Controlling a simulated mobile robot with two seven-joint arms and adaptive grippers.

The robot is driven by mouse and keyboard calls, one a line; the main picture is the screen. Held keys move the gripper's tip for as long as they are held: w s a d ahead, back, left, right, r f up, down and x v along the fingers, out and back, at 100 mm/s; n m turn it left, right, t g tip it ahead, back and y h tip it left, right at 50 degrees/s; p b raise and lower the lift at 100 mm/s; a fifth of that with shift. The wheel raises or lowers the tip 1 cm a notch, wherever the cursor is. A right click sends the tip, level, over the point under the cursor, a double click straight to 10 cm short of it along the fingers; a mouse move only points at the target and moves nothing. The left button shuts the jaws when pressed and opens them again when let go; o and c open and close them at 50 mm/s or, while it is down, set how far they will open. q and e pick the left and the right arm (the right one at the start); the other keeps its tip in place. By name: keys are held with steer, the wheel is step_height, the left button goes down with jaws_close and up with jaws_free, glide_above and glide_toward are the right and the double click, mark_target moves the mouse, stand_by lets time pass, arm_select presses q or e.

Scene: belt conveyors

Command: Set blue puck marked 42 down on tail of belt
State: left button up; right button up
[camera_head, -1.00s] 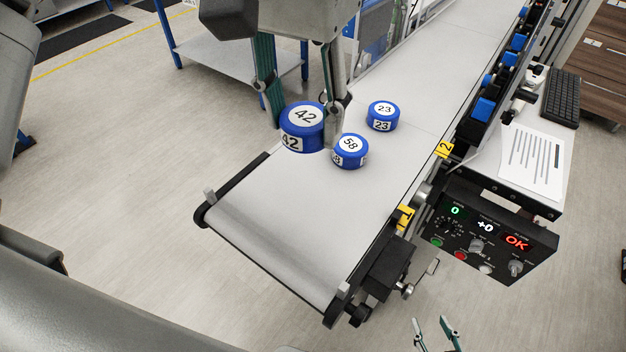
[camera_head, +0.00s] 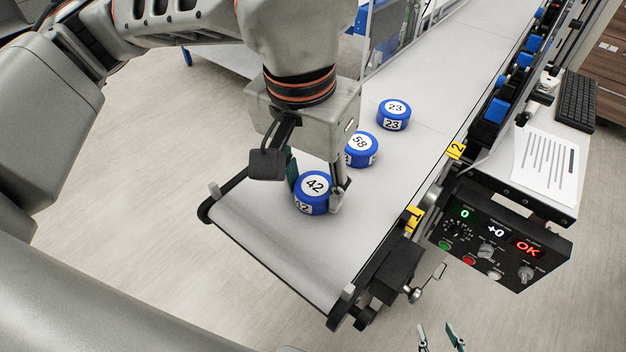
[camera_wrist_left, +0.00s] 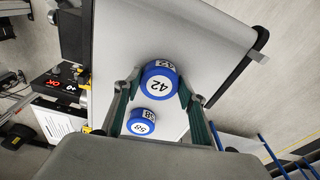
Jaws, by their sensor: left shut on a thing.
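The blue puck marked 42 (camera_head: 313,194) is at the near tail end of the belt (camera_head: 270,232), upright with its white label up. My left gripper (camera_head: 318,190) is shut on it, one finger on each side. The puck also shows between the fingers in the left wrist view (camera_wrist_left: 160,82). I cannot tell whether its underside touches the belt. My right gripper (camera_head: 440,338) shows only as fingertips at the bottom edge, apart from each other, with nothing seen between them.
A blue puck marked 58 (camera_head: 361,150) and one marked 23 (camera_head: 394,115) stand farther up the belt. A control box (camera_head: 500,240) with lit displays is at the belt's right side. The belt's near end is clear.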

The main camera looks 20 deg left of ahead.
mark_target(308, 195)
arm_select(q)
steer(key=o, duration=0.7)
steer(key=shift+f, duration=0.15)
steer(key=o, duration=0.4)
steer(key=shift+r, duration=0.35)
steer(key=r, duration=0.4)
steer(key=s+r, duration=0.1)
steer(key=r, duration=0.2)
steer(key=r+p, duration=0.1)
steer(key=r, duration=0.3)
steer(key=shift+s+a+r, duration=0.15)
steer(key=shift+s+r, duration=0.05)
steer(key=shift+r, duration=0.15)
